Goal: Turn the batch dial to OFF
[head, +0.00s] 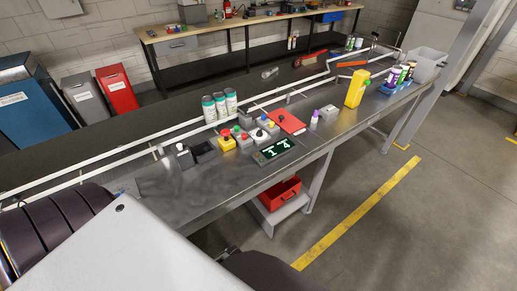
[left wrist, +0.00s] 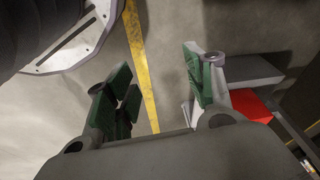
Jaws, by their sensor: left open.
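A cluster of small control boxes stands on the dark bench in the head view. Grey boxes with knobs (head: 260,135) and a yellow box with a red button (head: 227,139) are behind a display (head: 273,151) with lit digits. A grey box with a black knob (head: 182,156) stands further left. The labels are too small to read, so I cannot tell which one is the batch dial or its setting. My left gripper (left wrist: 160,82) shows in the left wrist view, open and empty above the floor, away from the controls. My right gripper is not in view.
The bench (head: 215,180) has a conveyor with white rails along its back. A red bin (head: 281,194) sits on a low shelf below. The front floor is clear.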

